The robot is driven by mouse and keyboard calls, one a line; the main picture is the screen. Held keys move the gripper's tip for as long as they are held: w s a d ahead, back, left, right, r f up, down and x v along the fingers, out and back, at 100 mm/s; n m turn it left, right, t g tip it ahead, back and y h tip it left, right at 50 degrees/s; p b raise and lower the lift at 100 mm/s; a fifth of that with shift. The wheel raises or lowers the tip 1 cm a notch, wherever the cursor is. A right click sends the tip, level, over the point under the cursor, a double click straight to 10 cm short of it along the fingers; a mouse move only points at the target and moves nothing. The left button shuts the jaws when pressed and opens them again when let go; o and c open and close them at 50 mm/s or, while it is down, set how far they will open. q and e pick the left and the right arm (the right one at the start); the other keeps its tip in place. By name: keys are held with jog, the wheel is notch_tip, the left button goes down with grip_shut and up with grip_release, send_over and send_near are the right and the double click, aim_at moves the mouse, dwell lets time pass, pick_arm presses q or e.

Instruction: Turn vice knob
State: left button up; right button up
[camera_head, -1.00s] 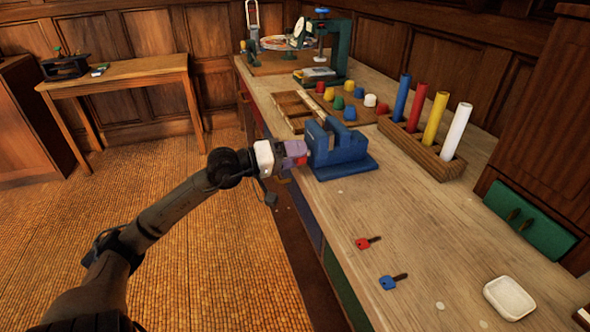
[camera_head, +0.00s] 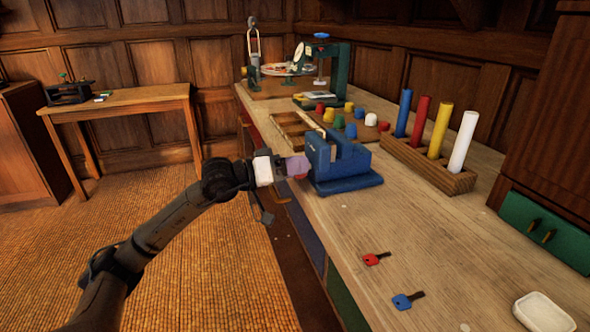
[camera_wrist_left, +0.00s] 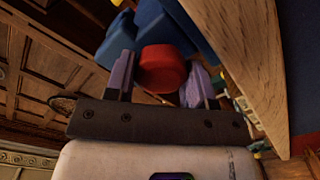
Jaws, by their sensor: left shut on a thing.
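The blue vice (camera_head: 340,165) stands on the workbench near its left edge in the head view. Its round red knob (camera_wrist_left: 162,68) shows large in the left wrist view, in front of the vice's blue body (camera_wrist_left: 150,25). My left gripper (camera_head: 297,168) reaches the vice from the left. In the left wrist view its two purple fingers (camera_wrist_left: 160,80) are on either side of the red knob and shut on it. In the head view the fingers mostly hide the knob. My right gripper is not in view.
A red key (camera_head: 375,259) and a blue key (camera_head: 407,301) lie on the workbench (camera_head: 400,215) in front of the vice. A wooden rack (camera_head: 455,181) with coloured tubes stands to the right. A white dish (camera_head: 543,312) lies at the lower right.

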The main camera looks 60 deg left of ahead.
pick_arm(q)
jog(key=o, duration=0.9)
jog(key=shift+s+a+p, duration=0.4)
jog(key=shift+s+p, duration=0.25)
jog(key=shift+s, duration=1.65)
jog(key=shift+s+a+p, duration=0.45)
jog(key=shift+s+p, duration=0.15)
jog(key=shift+s, duration=1.65)
jog(key=shift+s+a+p, duration=0.4)
jog(key=shift+s+p, duration=0.25)
jog(key=shift+s, duration=1.65)
